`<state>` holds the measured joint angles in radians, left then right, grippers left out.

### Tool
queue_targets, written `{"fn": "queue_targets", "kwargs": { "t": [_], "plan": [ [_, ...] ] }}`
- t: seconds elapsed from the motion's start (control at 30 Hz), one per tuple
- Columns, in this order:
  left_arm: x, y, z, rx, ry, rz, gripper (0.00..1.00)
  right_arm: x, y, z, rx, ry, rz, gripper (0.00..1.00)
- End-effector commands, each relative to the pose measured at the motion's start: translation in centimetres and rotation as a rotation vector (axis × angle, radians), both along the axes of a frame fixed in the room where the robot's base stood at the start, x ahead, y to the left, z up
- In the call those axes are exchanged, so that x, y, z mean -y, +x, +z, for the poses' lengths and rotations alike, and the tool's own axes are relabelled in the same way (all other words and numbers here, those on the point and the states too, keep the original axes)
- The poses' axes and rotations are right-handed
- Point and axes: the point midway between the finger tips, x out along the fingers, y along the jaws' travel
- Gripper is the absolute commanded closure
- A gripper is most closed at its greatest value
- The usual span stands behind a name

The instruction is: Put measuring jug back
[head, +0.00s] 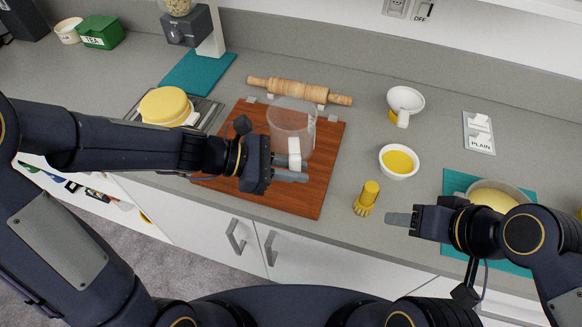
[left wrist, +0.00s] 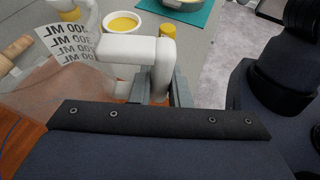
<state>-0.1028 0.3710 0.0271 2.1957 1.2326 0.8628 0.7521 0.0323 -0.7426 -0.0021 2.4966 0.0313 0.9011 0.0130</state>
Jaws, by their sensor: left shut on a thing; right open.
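The measuring jug (head: 291,122) is a clear see-through vessel with a white handle (head: 294,152). It appears upright over the brown wooden board (head: 318,196); I cannot tell whether it touches the board. My left gripper (head: 290,170) is shut on the handle from the near side. In the left wrist view the white handle (left wrist: 135,48) sits between the fingers, and the jug's printed millilitre scale (left wrist: 68,40) shows at left. My right gripper (head: 400,219) is open and empty above the counter's front edge, right of the board.
A rolling pin (head: 298,91) lies behind the jug. A yellow round item (head: 165,105) is left of the board. A white jug (head: 405,101), bowl (head: 398,161), yellow brush-like item (head: 367,198) and PLAIN holder (head: 479,133) stand right. A bowl (head: 495,196) sits on a teal mat.

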Motion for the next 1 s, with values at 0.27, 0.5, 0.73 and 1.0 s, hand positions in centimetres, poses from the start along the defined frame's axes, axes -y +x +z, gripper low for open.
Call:
{"fn": "queue_targets", "kwargs": {
  "t": [0.27, 0.5, 0.73, 1.0],
  "plan": [
    [-0.3, 3.7, -4.3, -0.002, 0.000, 0.001, 1.00, 0.0, 0.0, 0.3, 0.000, 0.000, 0.000, 0.48],
    [-0.5, 5.3, -6.1, -0.002, 0.000, 0.001, 1.00, 0.0, 0.0, 0.6, 0.000, 0.000, 0.000, 0.48],
    [-0.5, 5.3, -8.7, 0.000, 0.000, 0.001, 1.00, 0.0, 0.0, 0.7, 0.000, 0.000, 0.000, 0.48],
    [-0.5, 5.3, -8.8, 0.002, -0.001, 0.000, 1.00, 0.0, 0.0, 0.5, 0.000, 0.000, 0.000, 0.48]
  ]
}}
